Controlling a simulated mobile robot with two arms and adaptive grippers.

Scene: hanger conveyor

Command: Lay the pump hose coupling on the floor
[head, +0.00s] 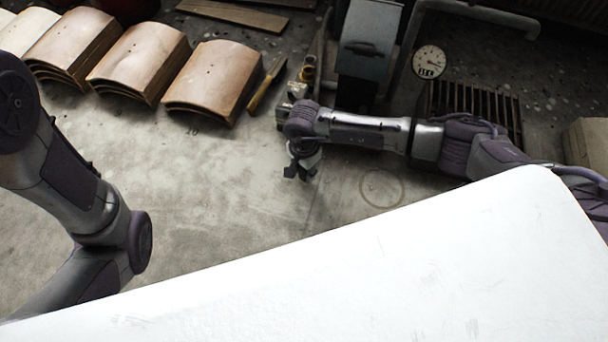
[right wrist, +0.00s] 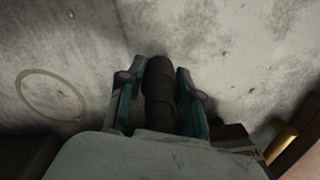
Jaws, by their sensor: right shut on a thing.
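My right gripper (head: 302,169) reaches in from the right in the head view and points down over the pale concrete floor (head: 225,205). In the right wrist view its two teal-lined fingers (right wrist: 158,98) are shut on a dark, ribbed, cylindrical piece, which I take to be the pump hose coupling (right wrist: 157,80). The piece sticks out past the fingertips towards the bare floor. I cannot tell whether it touches the floor. In the head view I cannot make the coupling out apart from the dark gripper. My left arm shows at the left, but its gripper is out of view.
Stacks of curved brown panels (head: 205,80) lie at the back left, with a yellow-handled tool (head: 266,87) beside them. A grey machine (head: 370,40), a dial gauge (head: 429,62) and a floor grate (head: 470,105) are behind my right arm. The floor left of the gripper is clear.

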